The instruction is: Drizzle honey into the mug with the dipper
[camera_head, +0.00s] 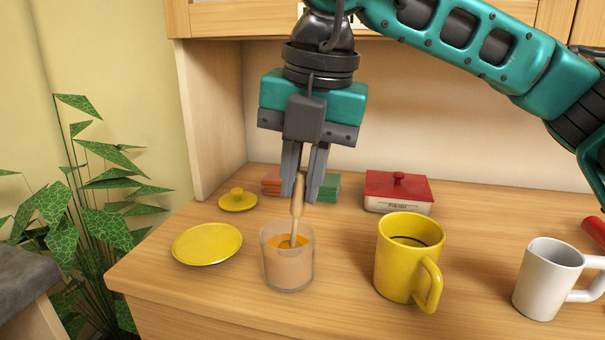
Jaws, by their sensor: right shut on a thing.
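My right gripper (304,195) points down and is shut on the upper part of a wooden dipper (297,209). The dipper stands nearly upright, with its lower end inside a clear glass (273,263) of orange-brown honey (283,241). The dipper's head is hidden in the honey. A yellow mug (397,262) stands to the right of the glass, its handle toward the front right and dark liquid inside. A white mug (545,280) stands farther right, its handle to the right. My left gripper is not in view.
A yellow plate (207,244) lies left of the glass, with a small yellow lid (238,200) behind it. A red-lidded box (398,190) stands at the back, and a red thing (595,231) shows at the right edge. A leafy plant (108,225) stands left of the counter.

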